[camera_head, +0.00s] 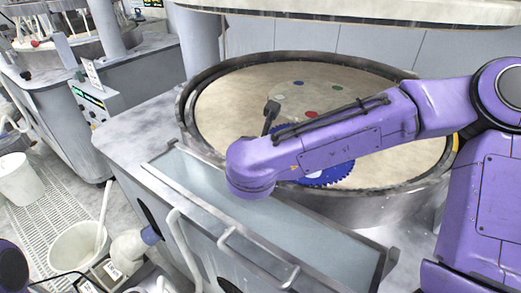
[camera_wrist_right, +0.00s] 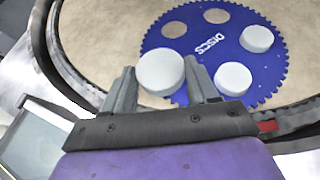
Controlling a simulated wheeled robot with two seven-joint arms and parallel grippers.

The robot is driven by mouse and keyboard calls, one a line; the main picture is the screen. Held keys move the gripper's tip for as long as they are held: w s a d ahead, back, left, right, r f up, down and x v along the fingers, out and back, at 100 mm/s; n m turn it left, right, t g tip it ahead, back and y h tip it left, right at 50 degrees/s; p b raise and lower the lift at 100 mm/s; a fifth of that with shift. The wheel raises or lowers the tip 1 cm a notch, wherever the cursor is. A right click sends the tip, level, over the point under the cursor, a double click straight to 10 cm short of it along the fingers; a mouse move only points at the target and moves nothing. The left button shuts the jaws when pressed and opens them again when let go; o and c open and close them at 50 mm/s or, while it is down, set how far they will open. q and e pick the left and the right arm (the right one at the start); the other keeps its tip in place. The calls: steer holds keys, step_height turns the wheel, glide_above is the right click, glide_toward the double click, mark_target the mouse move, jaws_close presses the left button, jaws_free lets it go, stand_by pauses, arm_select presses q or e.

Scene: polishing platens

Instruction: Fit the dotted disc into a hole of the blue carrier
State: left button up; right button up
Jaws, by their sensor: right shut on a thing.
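The blue carrier (camera_wrist_right: 212,52) lies on the platen, with white lettering and a toothed rim. In the wrist view it has two empty tan holes, one at the top (camera_wrist_right: 216,16) and one at upper left (camera_wrist_right: 174,29). My right gripper (camera_wrist_right: 162,82) is shut on a plain white disc (camera_wrist_right: 161,71), held in front of the carrier's left lower part; its height above the carrier is unclear, and no dots show on it. In the head view my right arm hides most of the carrier (camera_head: 335,175) and the gripper. My left gripper is not in view.
Two other white discs (camera_wrist_right: 257,38) (camera_wrist_right: 233,78) sit at the carrier's right side. The round beige platen (camera_head: 225,115) has a raised dark rim (camera_head: 190,90). Small coloured spots, including a red one (camera_head: 310,114), lie at its far side. A grey-blue tray (camera_head: 210,185) is in front.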

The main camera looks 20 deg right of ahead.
steer(key=w+d, duration=0.2)
steer(key=shift+d+p, duration=0.3)
steer(key=f+b, duration=0.1)
steer(key=b, duration=0.1)
steer(key=w+d+f+b, duration=0.1)
steer(key=f, duration=0.1)
steer(key=w+d+f+b, duration=0.1)
steer(key=f+b, duration=0.1)
steer(key=shift+d+f+b, duration=0.2)
steer(key=shift+b, duration=0.1)
steer(key=shift+f+b, duration=0.6)
steer(key=shift+b, duration=0.1)
steer(key=shift+s+f+b, duration=0.1)
steer(key=shift+f+b, duration=0.25)
steer(key=o, duration=1.2)
steer(key=shift+c, duration=0.2)
